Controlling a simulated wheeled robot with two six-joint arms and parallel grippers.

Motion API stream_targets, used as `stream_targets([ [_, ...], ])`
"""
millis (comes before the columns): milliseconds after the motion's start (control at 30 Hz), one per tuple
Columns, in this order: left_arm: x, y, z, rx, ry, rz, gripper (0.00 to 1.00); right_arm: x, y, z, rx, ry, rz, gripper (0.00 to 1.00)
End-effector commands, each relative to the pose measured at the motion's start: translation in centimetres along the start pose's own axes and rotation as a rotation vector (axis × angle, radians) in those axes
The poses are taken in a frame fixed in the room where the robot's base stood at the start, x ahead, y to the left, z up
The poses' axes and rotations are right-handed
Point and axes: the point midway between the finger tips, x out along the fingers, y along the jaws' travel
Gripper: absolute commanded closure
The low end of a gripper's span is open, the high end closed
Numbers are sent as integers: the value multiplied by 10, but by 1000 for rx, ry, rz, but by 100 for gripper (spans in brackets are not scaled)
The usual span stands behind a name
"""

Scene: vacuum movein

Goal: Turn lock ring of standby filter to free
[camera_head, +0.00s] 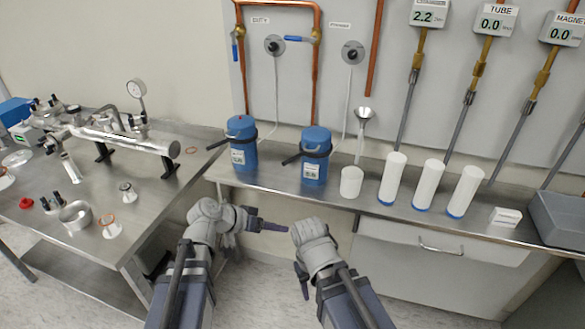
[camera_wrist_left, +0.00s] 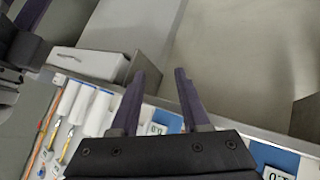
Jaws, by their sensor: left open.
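Two blue canister filters stand on the steel wall shelf in the head view. The left canister (camera_head: 243,153) has a similar ring and handle. My left gripper (camera_head: 285,227) is in front of and below the shelf, apart from both filters; the left wrist view shows its fingers (camera_wrist_left: 160,82) spread and empty. My right gripper (camera_head: 303,290) hangs low; its jaw gap is hidden.
White cylinders with blue bases (camera_head: 428,185), a white cup (camera_head: 351,182) and a grey bin (camera_head: 560,218) stand along the shelf (camera_head: 275,188). A drawer (camera_head: 440,242) lies below. A steel bench (camera_head: 150,200) with pipe fittings is at left. Copper pipes and valves run above the filters.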

Motion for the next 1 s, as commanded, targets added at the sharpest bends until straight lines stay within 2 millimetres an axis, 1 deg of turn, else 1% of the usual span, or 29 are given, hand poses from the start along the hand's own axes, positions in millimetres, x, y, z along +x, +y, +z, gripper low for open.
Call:
stream_targets([
  [33,-3,4,-22,42,95,36,54,0,0,0,0,0,0,50],
  [67,-6,7,-35,71,155,56,54,0,0,0,0,0,0,50],
  [100,-11,10,-52,104,235,76,54,-1,0,0,0,0,0,50],
  [200,-27,14,-90,174,419,97,54,-1,0,0,0,0,0,50],
  [300,-44,13,-117,216,560,93,54,-1,0,0,0,0,0,50],
  [333,-48,12,-123,225,593,88,54,-1,0,0,0,0,0,50],
  [400,-56,11,-134,240,652,80,54,-1,0,0,0,0,0,50],
  [500,-63,10,-142,251,700,70,54,-1,0,0,0,0,0,50],
  [667,-65,9,-145,255,717,67,54,-1,0,0,0,0,0,50],
  [767,-60,10,-149,255,715,68,54,-1,0,0,0,0,0,50],
  [1000,-32,15,-173,255,713,71,54,-1,0,0,0,0,0,50],
])
